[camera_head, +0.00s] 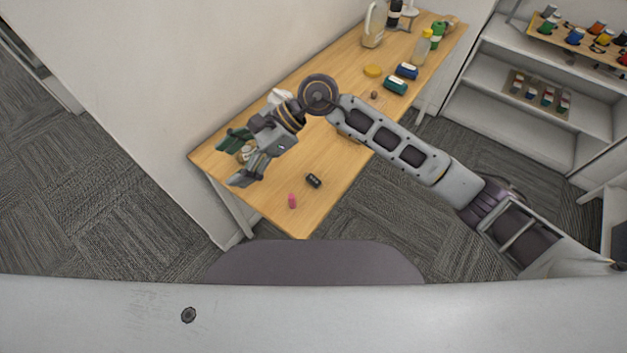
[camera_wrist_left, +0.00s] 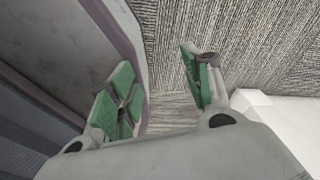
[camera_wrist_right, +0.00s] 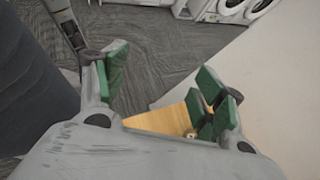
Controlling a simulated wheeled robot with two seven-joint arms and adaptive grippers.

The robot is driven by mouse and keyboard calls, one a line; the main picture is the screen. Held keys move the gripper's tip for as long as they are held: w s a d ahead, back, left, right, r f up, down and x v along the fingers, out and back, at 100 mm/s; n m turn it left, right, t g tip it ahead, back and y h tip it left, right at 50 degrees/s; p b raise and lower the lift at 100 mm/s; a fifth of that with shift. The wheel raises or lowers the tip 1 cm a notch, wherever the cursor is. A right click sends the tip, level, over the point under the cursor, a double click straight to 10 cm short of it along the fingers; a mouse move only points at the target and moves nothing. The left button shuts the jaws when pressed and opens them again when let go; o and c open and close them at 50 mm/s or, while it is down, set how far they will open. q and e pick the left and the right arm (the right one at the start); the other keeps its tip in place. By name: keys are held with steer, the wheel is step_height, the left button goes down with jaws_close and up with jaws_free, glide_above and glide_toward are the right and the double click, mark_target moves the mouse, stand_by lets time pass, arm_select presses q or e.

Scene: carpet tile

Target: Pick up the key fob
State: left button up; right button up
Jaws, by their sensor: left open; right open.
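A small black object (camera_head: 313,181), which looks like the key fob, lies on the wooden table (camera_head: 265,195) near its front end in the head view. My right gripper (camera_head: 238,160) is open above the table's left end, to the left of the black object and apart from it. In the right wrist view, my open right gripper (camera_wrist_right: 160,78) has no black object between its green-padded fingers. My left gripper (camera_wrist_left: 158,88) is open and empty over carpet in the left wrist view; it does not show in the head view.
A pink object (camera_head: 292,201) lies close to the black one. A small tan object (camera_head: 245,153) is by the right gripper. Teal and blue boxes (camera_head: 396,85), a yellow disc (camera_head: 373,71) and bottles (camera_head: 375,24) stand farther back. A wall borders the table's left side.

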steer(key=w+d+f+n+t+h, duration=0.2)
steer(key=w+d+f+h, duration=0.2)
steer(key=d+f+h, duration=0.25)
steer(key=n+t+h, duration=0.1)
steer(key=t+h, duration=0.1)
steer(key=h, duration=0.2)
glide_above(314, 179)
step_height(314, 179, down, 8)
steer(key=shift+w, duration=0.1)
steer(key=shift+f, duration=0.2)
steer(key=shift+f+p, duration=0.2)
steer(key=shift+p, duration=0.1)
steer(key=shift+f+p, duration=0.4)
steer(key=shift+f, duration=1.95)
arm_select(q)
steer(key=shift+w+d+r, duration=0.45)
steer(key=shift+d+r, duration=0.3)
steer(key=shift+d, duration=0.05)
